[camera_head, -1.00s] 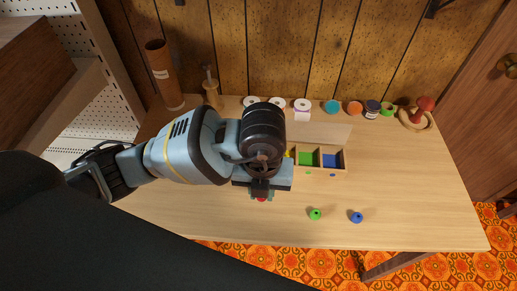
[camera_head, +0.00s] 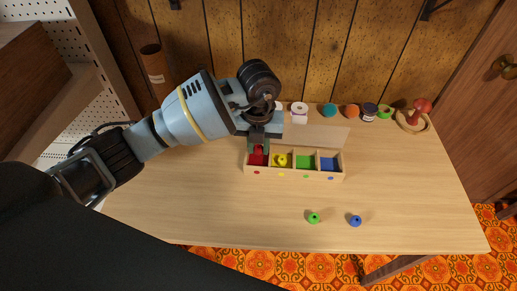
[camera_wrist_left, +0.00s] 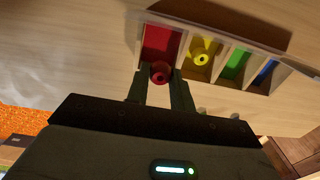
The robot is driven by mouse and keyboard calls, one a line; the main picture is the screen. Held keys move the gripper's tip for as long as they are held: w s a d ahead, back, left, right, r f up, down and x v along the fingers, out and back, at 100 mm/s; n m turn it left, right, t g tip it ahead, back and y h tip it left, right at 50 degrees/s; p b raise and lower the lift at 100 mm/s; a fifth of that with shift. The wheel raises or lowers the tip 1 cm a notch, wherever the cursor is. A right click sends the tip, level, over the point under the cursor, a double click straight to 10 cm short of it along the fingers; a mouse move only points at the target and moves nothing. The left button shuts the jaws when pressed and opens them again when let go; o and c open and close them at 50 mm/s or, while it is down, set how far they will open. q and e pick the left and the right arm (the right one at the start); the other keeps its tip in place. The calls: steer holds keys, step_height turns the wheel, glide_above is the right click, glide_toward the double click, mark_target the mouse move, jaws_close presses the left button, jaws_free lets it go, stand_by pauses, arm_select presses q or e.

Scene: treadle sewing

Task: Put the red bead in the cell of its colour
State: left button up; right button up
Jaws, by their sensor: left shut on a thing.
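My left gripper (camera_head: 259,146) is shut on the red bead (camera_wrist_left: 160,76), which sits between its fingertips in the left wrist view. In the head view the gripper is at the sorting box's (camera_head: 292,173) left end, over the red cell (camera_head: 257,160). The red bead (camera_head: 258,149) is partly hidden by the fingers there. The red cell (camera_wrist_left: 162,42) shows just beyond the bead in the wrist view. I cannot tell how far the bead is above the cell floor. My right gripper is not in view.
A yellow bead (camera_head: 282,160) lies in the yellow cell. The green cell (camera_head: 305,162) and blue cell (camera_head: 329,164) look empty. A green bead (camera_head: 313,218) and a blue bead (camera_head: 355,221) lie on the table in front. Spools and jars line the back.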

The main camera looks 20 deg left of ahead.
mark_target(258, 150)
arm_select(q)
steer(key=shift+w+a, duration=0.1)
steer(key=shift+w, duration=0.15)
steer(key=shift+w, duration=0.2)
steer(key=shift+w+a+f, duration=0.1)
steer(key=shift+f, duration=1.7)
steer(key=shift+f, duration=0.35)
steer(key=shift+f, duration=0.25)
steer(key=o, duration=0.7)
steer(key=shift+c, duration=0.2)
